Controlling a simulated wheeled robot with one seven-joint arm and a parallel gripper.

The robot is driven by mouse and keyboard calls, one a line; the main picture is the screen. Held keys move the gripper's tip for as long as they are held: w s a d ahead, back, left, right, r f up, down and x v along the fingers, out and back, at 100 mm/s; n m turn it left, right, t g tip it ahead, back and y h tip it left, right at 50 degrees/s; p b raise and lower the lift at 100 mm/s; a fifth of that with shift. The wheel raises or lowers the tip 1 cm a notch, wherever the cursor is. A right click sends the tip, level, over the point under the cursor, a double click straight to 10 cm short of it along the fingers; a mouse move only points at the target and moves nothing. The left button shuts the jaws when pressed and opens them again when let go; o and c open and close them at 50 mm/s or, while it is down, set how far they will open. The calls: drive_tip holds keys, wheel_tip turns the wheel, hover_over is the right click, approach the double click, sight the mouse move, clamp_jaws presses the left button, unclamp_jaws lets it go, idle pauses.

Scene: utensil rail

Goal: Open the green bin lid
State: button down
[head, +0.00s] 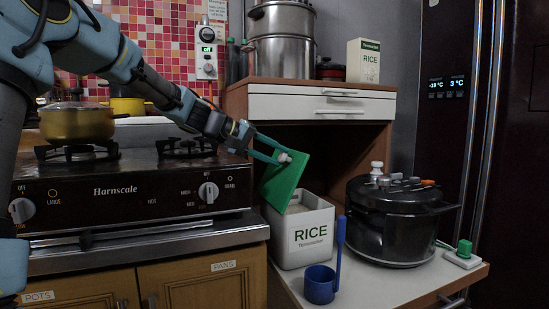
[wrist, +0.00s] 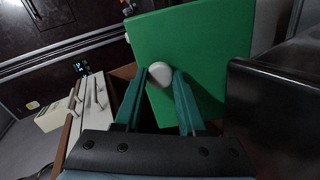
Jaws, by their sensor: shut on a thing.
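The green lid (head: 285,182) is tilted steeply up above the white rice bin (head: 302,242), and the bin's opening shows beneath it. My gripper (head: 283,157) is at the lid's white knob. In the wrist view the two teal fingers (wrist: 160,77) are closed on the white knob (wrist: 159,74), with the green lid (wrist: 205,45) spread out behind it. The bin stands upright on the white counter, its RICE label facing the head camera. Whether the lid still touches the bin's rim is hard to tell.
A blue scoop (head: 321,283) stands in front of the bin. A black pressure cooker (head: 388,222) is to the right. A wooden cabinet with drawers (head: 320,105) rises behind, and the stove (head: 130,185) is left.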

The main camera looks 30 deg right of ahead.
drive_tip(key=c, duration=0.5)
unclamp_jaws()
drive_tip(key=shift+c, duration=0.2)
drive_tip(key=p+v, duration=0.1)
drive_tip(key=v, duration=1)
drive_tip(key=shift+d, duration=0.1)
drive_tip(key=shift+c, duration=0.2)
